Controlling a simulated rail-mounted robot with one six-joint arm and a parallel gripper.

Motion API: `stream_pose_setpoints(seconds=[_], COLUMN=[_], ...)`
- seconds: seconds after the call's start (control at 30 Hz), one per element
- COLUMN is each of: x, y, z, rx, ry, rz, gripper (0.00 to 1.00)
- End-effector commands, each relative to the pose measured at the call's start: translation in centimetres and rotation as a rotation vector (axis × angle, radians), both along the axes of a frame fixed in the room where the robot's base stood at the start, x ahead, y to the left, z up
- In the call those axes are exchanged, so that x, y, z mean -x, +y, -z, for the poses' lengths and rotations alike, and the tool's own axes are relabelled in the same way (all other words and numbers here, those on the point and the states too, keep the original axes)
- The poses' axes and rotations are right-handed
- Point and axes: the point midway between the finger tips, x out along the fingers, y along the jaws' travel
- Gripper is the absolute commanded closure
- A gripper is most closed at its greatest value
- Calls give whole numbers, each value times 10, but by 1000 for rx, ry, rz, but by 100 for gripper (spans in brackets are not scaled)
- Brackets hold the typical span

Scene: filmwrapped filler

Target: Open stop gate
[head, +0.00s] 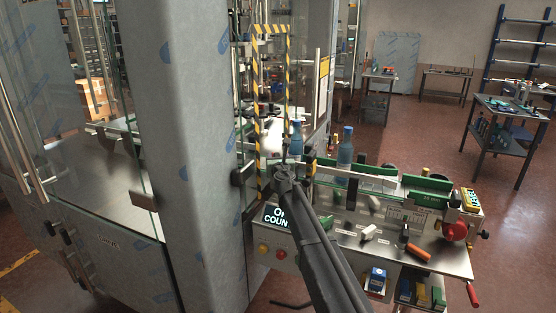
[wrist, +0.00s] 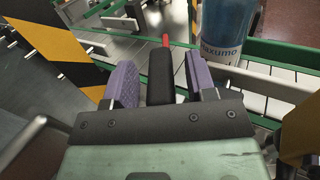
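My gripper (wrist: 160,62) shows its two purple-padded fingers apart in the wrist view. A black bar with a red tip (wrist: 161,78), perhaps the stop gate, stands between them with a visible gap on each side. In the head view my gripper (head: 288,168) is at the conveyor's left end, beside the yellow-black striped frame (head: 257,100); its fingers are too small to tell there. A blue labelled bottle (wrist: 226,30) stands upright just beyond the right finger. The conveyor (wrist: 265,82) with green rails runs behind the bar. Which part is the stop gate is not certain.
Blue bottles (head: 345,150) stand on the line in the head view. A glass-sided machine with a grey column (head: 185,150) is at the left. Loose small items, including an orange-red piece (head: 418,252), lie on the steel worktop (head: 455,258) in front.

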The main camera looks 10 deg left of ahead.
Motion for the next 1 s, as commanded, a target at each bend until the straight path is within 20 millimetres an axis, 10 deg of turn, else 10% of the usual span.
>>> stream_pose_setpoints(seconds=[0.27, 0.63, 1.0], x=[15, 98, 105], y=[-4, -26, -27], z=[0, 0, -2], rx=[0, 0, 0], ry=[0, 0, 0], rz=[0, 0, 0], gripper=[49, 49, 49])
